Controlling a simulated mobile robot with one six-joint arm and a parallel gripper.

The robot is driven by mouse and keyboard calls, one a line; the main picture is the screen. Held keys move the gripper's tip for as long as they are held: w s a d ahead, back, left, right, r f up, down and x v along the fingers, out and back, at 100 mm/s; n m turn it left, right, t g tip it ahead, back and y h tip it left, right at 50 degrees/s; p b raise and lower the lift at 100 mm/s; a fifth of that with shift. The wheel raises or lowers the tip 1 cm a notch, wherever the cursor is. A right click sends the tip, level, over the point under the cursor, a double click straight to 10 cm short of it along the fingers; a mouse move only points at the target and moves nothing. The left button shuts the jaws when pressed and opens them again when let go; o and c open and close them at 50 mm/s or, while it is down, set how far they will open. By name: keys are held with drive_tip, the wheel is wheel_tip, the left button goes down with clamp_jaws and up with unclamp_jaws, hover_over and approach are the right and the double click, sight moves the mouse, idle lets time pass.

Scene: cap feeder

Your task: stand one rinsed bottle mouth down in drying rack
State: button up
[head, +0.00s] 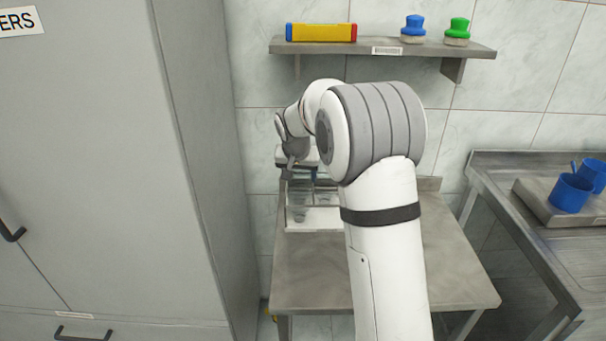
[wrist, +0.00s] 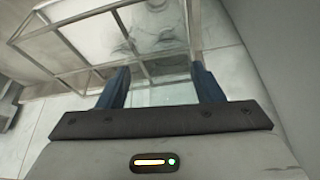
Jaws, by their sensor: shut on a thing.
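The drying rack (head: 312,228) stands on the steel table, partly hidden by my arm in the head view. Its wire bars (wrist: 72,48) fill the upper part of the wrist view. My gripper (wrist: 162,82) has its two blue fingers apart, shut on a clear bottle (wrist: 160,94) that is faint and hard to outline. In the head view my gripper (head: 300,172) is at the rack, largely hidden by my wrist. Clear shapes show inside the rack. I cannot tell which way the held bottle's mouth points or whether it touches the rack.
The steel table (head: 440,285) is bare at the front and right. A grey cabinet (head: 110,150) stands close on the left. A wall shelf (head: 385,49) hangs above. A steel sink unit (head: 530,235) with blue mugs (head: 570,193) is at the right.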

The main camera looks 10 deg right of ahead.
drive_tip(key=o, duration=1.3)
